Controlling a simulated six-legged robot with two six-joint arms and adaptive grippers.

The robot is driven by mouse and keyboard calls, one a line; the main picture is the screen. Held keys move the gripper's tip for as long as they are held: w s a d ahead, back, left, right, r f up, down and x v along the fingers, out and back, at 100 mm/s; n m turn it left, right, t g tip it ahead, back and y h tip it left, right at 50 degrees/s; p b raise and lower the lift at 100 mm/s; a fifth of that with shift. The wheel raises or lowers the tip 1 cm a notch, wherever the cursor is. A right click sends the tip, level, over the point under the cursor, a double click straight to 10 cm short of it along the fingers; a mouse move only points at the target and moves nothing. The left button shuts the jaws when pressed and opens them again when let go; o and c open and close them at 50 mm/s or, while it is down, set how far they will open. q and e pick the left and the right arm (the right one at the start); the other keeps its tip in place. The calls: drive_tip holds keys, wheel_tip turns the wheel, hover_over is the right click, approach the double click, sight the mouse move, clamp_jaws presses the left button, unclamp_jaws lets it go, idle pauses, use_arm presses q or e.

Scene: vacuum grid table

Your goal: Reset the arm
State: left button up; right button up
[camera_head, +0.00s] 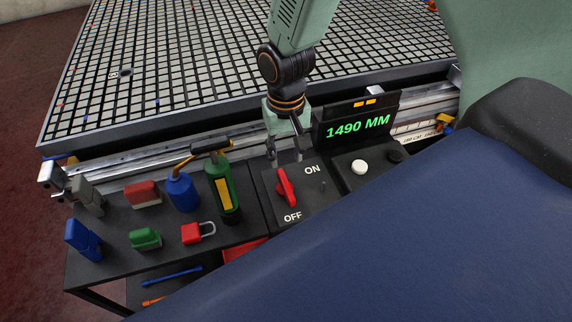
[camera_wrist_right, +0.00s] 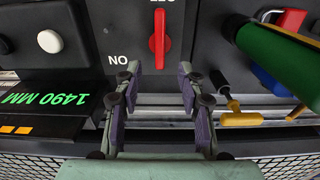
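My right gripper (camera_head: 285,155) hangs above the black switch panel (camera_head: 314,202) in the head view. Its fingers are apart and empty. In the right wrist view the two fingertips (camera_wrist_right: 158,78) stand wide apart. The red rotary switch (camera_head: 286,187) sits on the panel between the ON and OFF labels. In the right wrist view this red switch (camera_wrist_right: 159,40) lies ahead of the gap between the fingers, and nothing touches it. My left gripper is not in either view.
A display (camera_head: 357,124) reads 1490 MM right of my gripper. A tool shelf (camera_head: 112,262) on the left holds a blue bottle (camera_head: 182,192), a green bottle (camera_head: 222,185), a red padlock (camera_head: 192,233) and brushes. The grid table (camera_head: 180,60) lies behind. Dark blue covers the lower right.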

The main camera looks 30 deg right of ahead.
drive_tip(key=shift+r, duration=0.9)
drive_tip(key=shift+f, duration=0.1)
drive_tip(key=s+a+f+n+b, duration=0.2)
drive_tip(key=s+f+b, duration=0.2)
drive_tip(key=s+f, duration=1.6)
drive_tip(key=s, duration=0.4)
drive_tip(key=shift+s+f, duration=0.2)
drive_tip(key=shift+f, duration=0.15)
